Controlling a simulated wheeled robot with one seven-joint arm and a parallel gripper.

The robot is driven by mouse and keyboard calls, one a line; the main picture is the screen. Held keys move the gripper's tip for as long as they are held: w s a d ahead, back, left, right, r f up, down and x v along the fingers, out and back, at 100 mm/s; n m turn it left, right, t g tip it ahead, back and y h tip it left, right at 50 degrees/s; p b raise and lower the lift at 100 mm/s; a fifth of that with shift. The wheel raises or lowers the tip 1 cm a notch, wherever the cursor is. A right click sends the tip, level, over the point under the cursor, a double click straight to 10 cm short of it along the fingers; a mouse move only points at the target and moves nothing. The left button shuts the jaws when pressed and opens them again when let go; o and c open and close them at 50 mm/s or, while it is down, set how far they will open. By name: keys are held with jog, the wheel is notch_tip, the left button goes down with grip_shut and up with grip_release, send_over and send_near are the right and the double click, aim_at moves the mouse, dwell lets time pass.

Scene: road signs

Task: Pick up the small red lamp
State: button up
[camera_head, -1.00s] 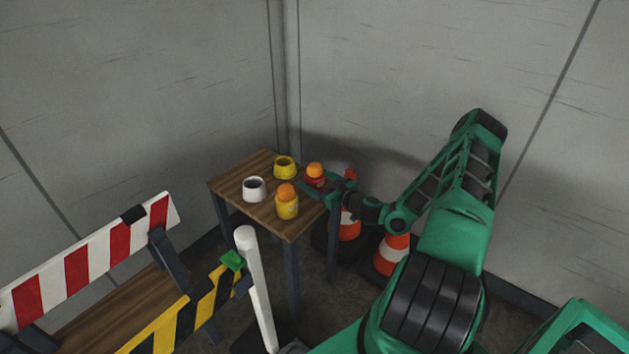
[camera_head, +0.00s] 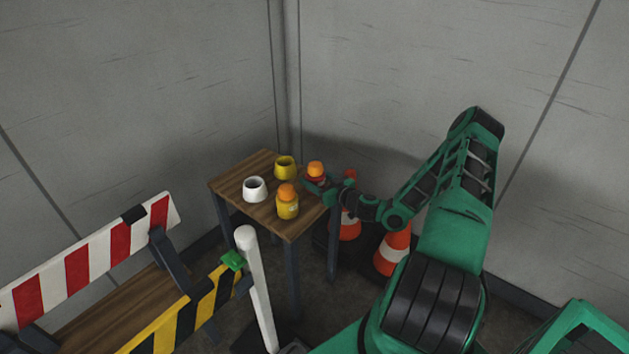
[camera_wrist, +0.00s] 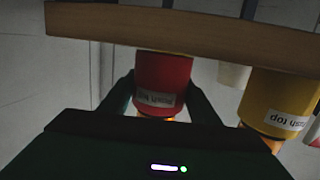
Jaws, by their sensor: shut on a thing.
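The small red lamp (camera_head: 315,170) has a red body and an orange top and is at the right back part of the small wooden table (camera_head: 237,203). My gripper (camera_head: 311,184) reaches it from the right and partly covers its body. In the wrist view, where the picture is upside down, the red lamp (camera_wrist: 163,84) sits between the two fingers of my gripper (camera_wrist: 162,98), which are shut on it. Its label is partly readable. Its base is at the table edge (camera_wrist: 190,38), and I cannot tell whether it is lifted.
A yellow lamp with an orange top (camera_head: 287,203) stands near the front edge. A white cup-like piece (camera_head: 255,189) and a yellow one (camera_head: 285,167) stand on the table. Traffic cones (camera_head: 392,252) are below my arm. A striped barrier (camera_head: 92,258) and white post (camera_head: 256,286) are nearer.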

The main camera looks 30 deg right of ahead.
aim_at(315, 162)
notch_tip(315, 162, up, 10)
jog(key=shift+f, duration=0.15)
dwell(0.4)
dwell(0.8)
